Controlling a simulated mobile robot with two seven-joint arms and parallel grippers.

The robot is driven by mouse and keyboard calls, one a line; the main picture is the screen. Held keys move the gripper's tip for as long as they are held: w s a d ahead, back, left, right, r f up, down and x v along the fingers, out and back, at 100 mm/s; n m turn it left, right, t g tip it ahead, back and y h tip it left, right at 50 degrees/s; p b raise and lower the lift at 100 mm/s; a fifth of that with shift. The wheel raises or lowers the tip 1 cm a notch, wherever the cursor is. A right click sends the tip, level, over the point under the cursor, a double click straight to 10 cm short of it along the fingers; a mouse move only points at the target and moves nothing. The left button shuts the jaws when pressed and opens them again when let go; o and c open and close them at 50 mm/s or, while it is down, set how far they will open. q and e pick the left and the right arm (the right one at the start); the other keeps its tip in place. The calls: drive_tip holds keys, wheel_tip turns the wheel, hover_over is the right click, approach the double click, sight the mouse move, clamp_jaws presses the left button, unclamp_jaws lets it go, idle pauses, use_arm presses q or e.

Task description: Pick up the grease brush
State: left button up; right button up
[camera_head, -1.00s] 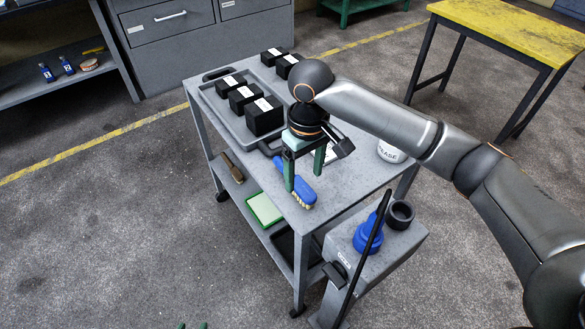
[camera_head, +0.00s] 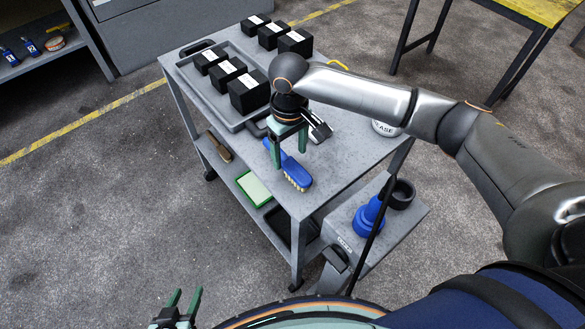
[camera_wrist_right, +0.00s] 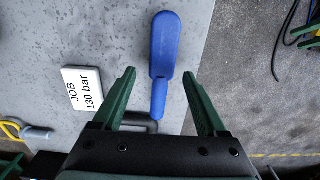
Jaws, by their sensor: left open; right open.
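The grease brush has a blue body and handle with pale bristles. It lies on the trolley's top near the front edge in the head view (camera_head: 291,172). In the right wrist view the brush (camera_wrist_right: 164,45) points away from me, its narrow handle towards my palm. My right gripper (camera_head: 290,159) is open above the brush. In the wrist view its green fingers (camera_wrist_right: 160,73) stand on either side of the handle, with gaps on both sides. Part of the handle is hidden behind a finger in the head view. My left gripper (camera_head: 186,293) is open and empty at the bottom, away from the trolley.
A white "JOB 130 bar" card (camera_wrist_right: 84,88) lies left of the brush. A blue fitting (camera_head: 369,216) stands on the lower grey unit beside the trolley.

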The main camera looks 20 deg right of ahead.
sight(289, 162)
wheel_tip(289, 162, down, 4)
drive_tip(key=shift+a+f, duration=0.1)
drive_tip(key=shift+f, duration=0.05)
drive_tip(key=shift+c, duration=0.2)
clamp_jaws()
idle(0.5)
